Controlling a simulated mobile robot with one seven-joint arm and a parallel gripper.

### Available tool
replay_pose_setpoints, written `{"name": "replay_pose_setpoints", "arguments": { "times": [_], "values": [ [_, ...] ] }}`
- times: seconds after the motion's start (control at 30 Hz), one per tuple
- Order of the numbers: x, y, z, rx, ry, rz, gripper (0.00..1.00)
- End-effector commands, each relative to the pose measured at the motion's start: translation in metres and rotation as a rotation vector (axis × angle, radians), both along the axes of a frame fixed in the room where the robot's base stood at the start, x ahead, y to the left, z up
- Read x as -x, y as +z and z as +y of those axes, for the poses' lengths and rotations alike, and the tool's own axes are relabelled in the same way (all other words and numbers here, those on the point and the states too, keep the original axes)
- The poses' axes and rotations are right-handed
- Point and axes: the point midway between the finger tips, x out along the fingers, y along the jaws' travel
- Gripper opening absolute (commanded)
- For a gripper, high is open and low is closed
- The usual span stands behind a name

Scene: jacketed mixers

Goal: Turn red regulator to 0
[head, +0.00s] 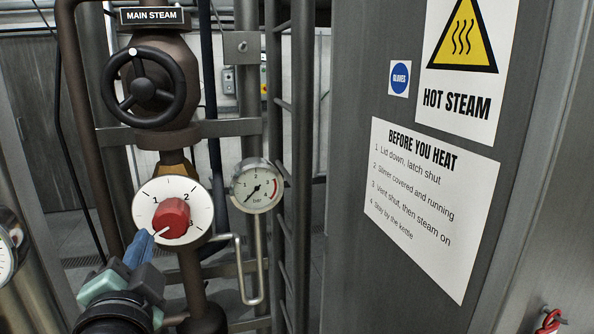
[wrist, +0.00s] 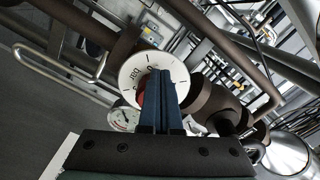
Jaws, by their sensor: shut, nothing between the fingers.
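The red regulator (head: 171,218) is a red knob on a round white dial plate (head: 150,191) below the handwheel. The marks 1, 2 and 3 show on the plate; the lower-left part of the scale is hidden by my fingers. A white line on the knob points to the lower left. My gripper (head: 146,240) has its blue fingers shut, with the tips at the knob's lower-left side; I cannot tell if they touch it. In the wrist view the shut fingers (wrist: 167,90) cover much of the knob, and a red sliver (wrist: 141,96) shows beside them.
A black handwheel (head: 143,88) under the MAIN STEAM sign (head: 152,15) is above the dial. A pressure gauge (head: 257,186) is close on the right, its needle pointing lower left. Pipes run around the dial. A grey panel with a HOT STEAM sign (head: 461,70) fills the right.

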Motion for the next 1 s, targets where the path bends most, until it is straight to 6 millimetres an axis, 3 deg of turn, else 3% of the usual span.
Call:
{"name": "replay_pose_setpoints", "arguments": {
  "times": [1.0],
  "values": [
    [-0.0031,0.0028,-0.0066,0.001,-0.001,0.0,0.0]
  ]
}}
